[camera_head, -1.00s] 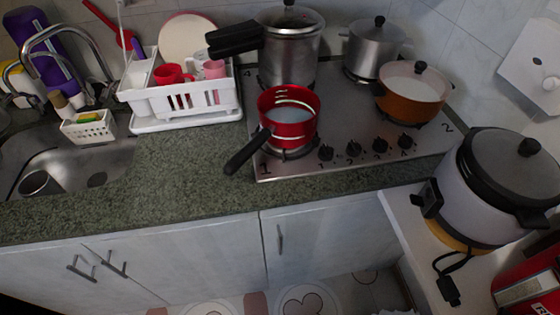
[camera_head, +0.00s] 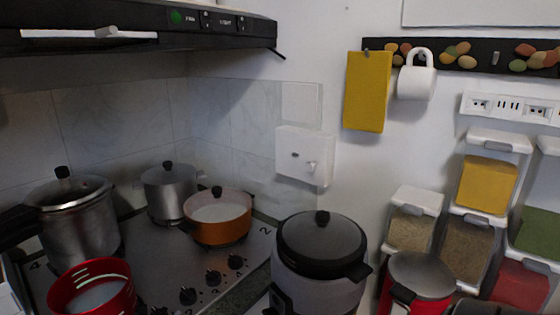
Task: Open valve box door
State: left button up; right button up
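The valve box (camera_head: 305,157) is a white box on the tiled wall near the middle of the view, behind and above the rice cooker. A small dark spot and a small knob-like part show on its front. Its front looks flat against the box, with no gap that I can make out. Neither of my grippers shows in the view.
A rice cooker (camera_head: 322,244) with a black lid stands below the valve box. An orange pot (camera_head: 218,216), a steel pot and a red pan (camera_head: 92,290) are on the stove to the left. Spice dispensers (camera_head: 468,240) and a red canister (camera_head: 418,280) stand at right.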

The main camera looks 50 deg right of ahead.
aim_at(299, 156)
jog(key=z, duration=1.65)
